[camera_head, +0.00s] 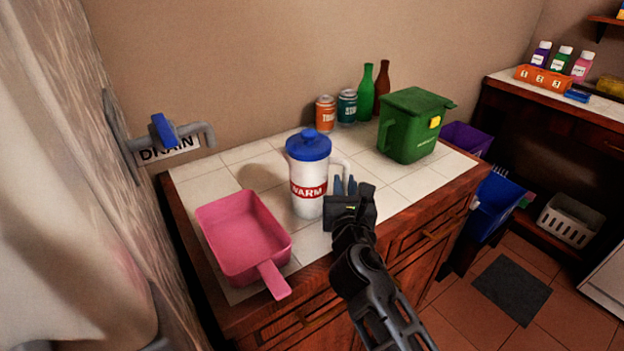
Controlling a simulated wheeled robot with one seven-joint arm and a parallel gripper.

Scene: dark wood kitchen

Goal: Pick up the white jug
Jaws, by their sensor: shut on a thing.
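The white jug (310,205) with a blue lid and a red band reading "WARM" stands upright on the tiled counter (254,170). Its white handle is on the right side and partly hidden. My gripper (345,187) is at the right side of the jug, by the handle. Its blue-grey fingertips point up around the handle's lower part and are shut on it. My arm hides the lower right of the handle. I cannot tell whether the jug's base touches the tiles.
A pink pan-like container (240,238) lies close on the left, its handle over the front edge. A green bin (412,128) stands to the right.

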